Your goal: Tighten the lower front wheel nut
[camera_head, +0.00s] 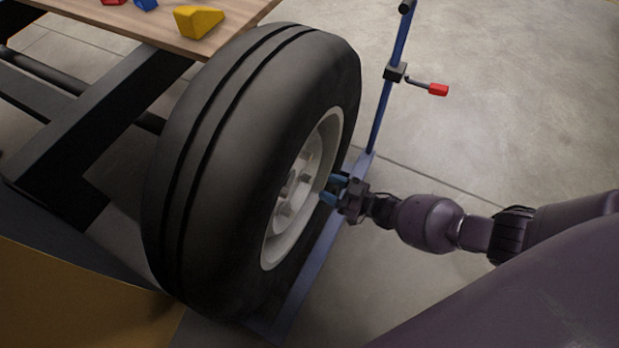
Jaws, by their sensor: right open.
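The wheel (225,165) stands upright in the middle of the view, a black tyre around a pale rim (284,243). Small wheel nuts (286,209) show on the hub inside the rim; they are small and I cannot tell how tight any of them is. My right gripper (332,189) reaches in from the right, at the rim's right edge. Its two blue fingertips point toward the hub and are apart, with nothing seen between them. My left gripper is not in view.
A wooden deck (130,28) at the upper left carries a yellow block (198,21) and smaller red and blue pieces. A blue upright post (385,105) with a red-handled crank (437,90) stands behind my right gripper. Concrete floor is clear at the upper right.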

